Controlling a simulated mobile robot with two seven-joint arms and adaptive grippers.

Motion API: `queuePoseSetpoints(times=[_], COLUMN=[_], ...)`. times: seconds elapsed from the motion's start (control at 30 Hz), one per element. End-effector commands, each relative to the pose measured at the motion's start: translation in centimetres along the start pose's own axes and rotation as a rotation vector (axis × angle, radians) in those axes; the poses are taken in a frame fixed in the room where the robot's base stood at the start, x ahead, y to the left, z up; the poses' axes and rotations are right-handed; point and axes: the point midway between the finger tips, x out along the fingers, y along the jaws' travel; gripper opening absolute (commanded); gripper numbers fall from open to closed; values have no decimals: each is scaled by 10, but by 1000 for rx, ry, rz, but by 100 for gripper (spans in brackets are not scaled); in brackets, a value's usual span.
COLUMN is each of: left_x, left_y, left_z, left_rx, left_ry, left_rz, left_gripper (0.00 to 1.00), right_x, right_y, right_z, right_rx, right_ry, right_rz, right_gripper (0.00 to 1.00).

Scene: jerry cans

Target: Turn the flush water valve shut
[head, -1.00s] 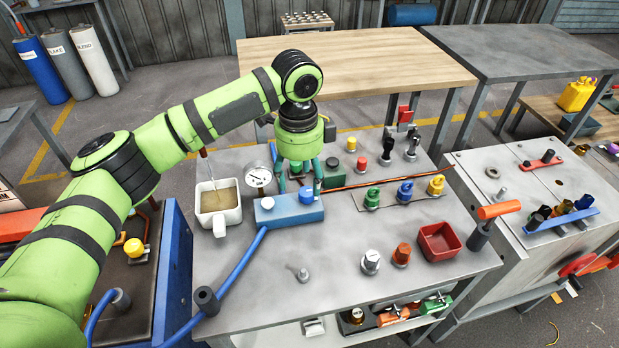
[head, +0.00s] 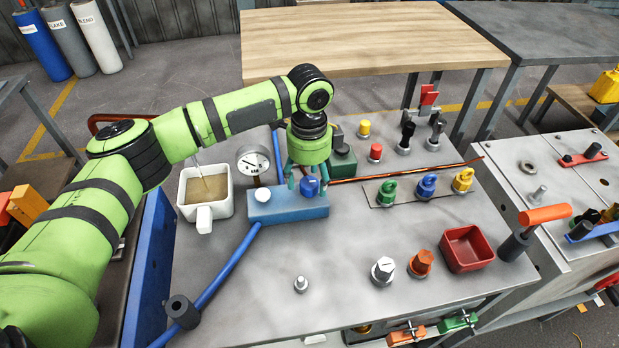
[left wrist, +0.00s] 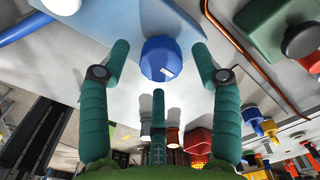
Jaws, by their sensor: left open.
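A blue box (head: 285,210) lies on the grey workbench. It carries a blue round knob (head: 309,188) at its right end and a white knob (head: 262,195) at its left. No label names the flush water valve, but the blue knob is under my left gripper (head: 308,178). In the left wrist view the blue knob (left wrist: 162,58), with a short white mark, sits between the open green fingers (left wrist: 159,65). The fingers stand apart from it on several sides; I see no clear contact. My right gripper is not in view.
A white mug (head: 205,196) with brown liquid and a gauge (head: 253,163) stand left of the fingers. A green block (head: 342,162) and copper rod (head: 425,170) lie close to the right. A blue bar (head: 225,270) runs to the front left. The bench's front middle is mostly clear.

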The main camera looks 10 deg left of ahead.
Motion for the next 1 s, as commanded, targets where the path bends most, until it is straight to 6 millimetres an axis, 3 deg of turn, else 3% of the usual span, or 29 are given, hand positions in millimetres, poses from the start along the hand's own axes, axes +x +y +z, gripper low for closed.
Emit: queuePoseSetpoints(times=[0.13,0.37,0.4,0.53,0.8,1.0], left_x=[10,11,11,11,10,8], left_y=[0,0,0,0,0,1], left_z=[0,0,0,0,-1,-1], left_rx=[1,1,1,1,-4,-58], left_ry=[0,0,0,0,1,1], left_rz=[-1,-1,-1,-1,0,4], left_gripper=[64,64,60,8,7,7], right_x=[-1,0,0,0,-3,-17], right_y=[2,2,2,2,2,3], right_z=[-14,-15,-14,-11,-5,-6], right_rx=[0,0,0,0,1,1], right_ry=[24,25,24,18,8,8], right_rz=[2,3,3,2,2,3], right_gripper=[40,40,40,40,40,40])
